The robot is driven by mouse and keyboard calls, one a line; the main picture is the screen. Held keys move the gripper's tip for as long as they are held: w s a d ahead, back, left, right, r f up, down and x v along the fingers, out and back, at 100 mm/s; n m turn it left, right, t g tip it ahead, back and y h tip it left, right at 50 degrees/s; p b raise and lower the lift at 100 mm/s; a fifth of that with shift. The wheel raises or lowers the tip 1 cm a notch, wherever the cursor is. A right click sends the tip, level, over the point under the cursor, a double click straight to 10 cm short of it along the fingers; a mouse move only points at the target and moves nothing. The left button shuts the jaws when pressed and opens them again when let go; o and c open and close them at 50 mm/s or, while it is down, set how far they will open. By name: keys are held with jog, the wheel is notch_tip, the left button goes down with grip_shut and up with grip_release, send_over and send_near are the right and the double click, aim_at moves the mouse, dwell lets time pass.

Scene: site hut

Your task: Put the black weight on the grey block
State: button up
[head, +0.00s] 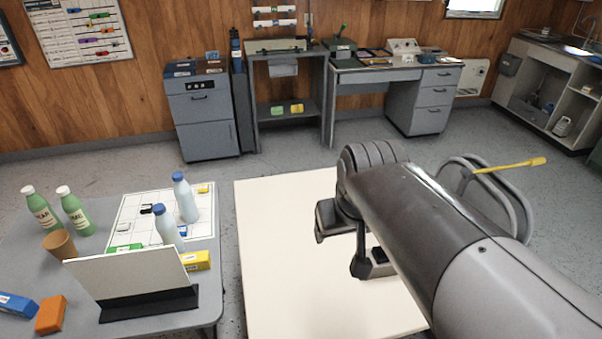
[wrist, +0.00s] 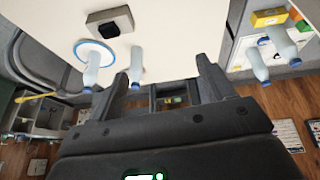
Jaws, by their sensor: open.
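The grey block (head: 380,270) lies on the cream table, partly hidden by my arm in the head view. The black weight (head: 378,254) rests on top of it. In the wrist view the grey block (wrist: 98,28) is at the upper left with the black weight (wrist: 118,14) on it. My gripper (head: 339,256) is over the cream table, to the left of the block in the head view. Its fingers (wrist: 163,70) are apart in the wrist view with nothing between them. The gripper is clear of the weight.
The wrist view shows a pale bottle (wrist: 92,70) at a blue-rimmed plate (wrist: 78,46) and another bottle (wrist: 137,62) near one finger. The cream table (head: 275,260) is bare at left. A grey table (head: 225,285) holds bottles, a cup (head: 60,244) and a standing panel (head: 125,272).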

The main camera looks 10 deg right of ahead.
jog(key=shift+t+y, duration=0.4)
jog(key=shift+t, duration=0.1)
jog(key=shift+s+a+r, duration=0.1)
jog(key=shift+s+a, duration=0.3)
jog(key=shift+s, duration=0.25)
jog(key=shift+s+a+r, duration=0.1)
jog(key=shift+s+a, duration=0.35)
jog(key=shift+s, duration=0.25)
jog(key=shift+s+a+r, duration=0.1)
jog(key=shift+s+a, duration=0.3)
jog(key=shift+s, duration=0.25)
